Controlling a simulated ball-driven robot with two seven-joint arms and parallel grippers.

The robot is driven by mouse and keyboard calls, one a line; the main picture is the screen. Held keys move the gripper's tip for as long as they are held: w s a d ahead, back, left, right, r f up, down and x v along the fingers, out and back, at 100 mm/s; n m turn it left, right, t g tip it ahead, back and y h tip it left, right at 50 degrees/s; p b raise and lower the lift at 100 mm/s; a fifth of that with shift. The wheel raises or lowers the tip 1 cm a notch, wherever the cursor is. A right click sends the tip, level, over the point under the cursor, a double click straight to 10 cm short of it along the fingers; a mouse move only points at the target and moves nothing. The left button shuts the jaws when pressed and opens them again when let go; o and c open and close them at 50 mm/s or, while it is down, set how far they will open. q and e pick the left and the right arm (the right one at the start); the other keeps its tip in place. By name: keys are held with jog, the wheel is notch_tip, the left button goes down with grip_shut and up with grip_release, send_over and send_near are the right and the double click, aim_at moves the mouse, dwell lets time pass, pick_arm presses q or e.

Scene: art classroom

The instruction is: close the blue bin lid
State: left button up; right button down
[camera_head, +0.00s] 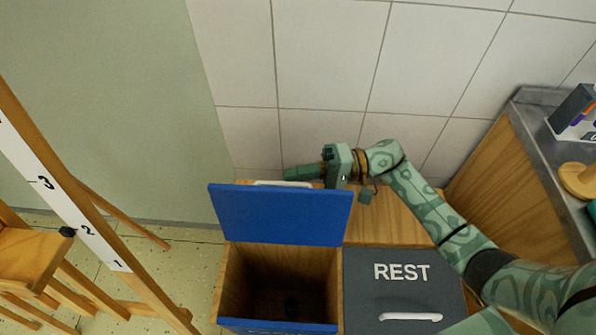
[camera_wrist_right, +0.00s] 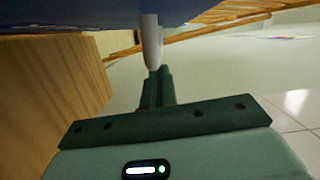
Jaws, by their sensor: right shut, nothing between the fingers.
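The blue bin lid (camera_head: 280,216) stands raised at the back of an open wooden bin (camera_head: 233,275), whose dark inside shows in the head view. A white handle (camera_head: 283,183) shows at the lid's upper edge. My right gripper (camera_head: 290,174) is behind the raised lid, pointing left, shut and empty. In the right wrist view, the shut fingers (camera_wrist_right: 158,88) are close to the white handle (camera_wrist_right: 152,45), under the blue lid (camera_wrist_right: 75,18). I cannot tell whether they touch it. My left gripper is not in view.
A grey lid marked REST (camera_head: 400,292) lies closed beside the open bin. A tiled wall (camera_head: 330,80) rises close behind. A wooden easel (camera_head: 85,200) stands at the left, and a counter (camera_head: 545,150) at the right. Some floor is clear left of the bin.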

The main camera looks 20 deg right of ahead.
aim_at(299, 190)
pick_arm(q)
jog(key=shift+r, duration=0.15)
pick_arm(e)
jog(key=shift+r, duration=0.1)
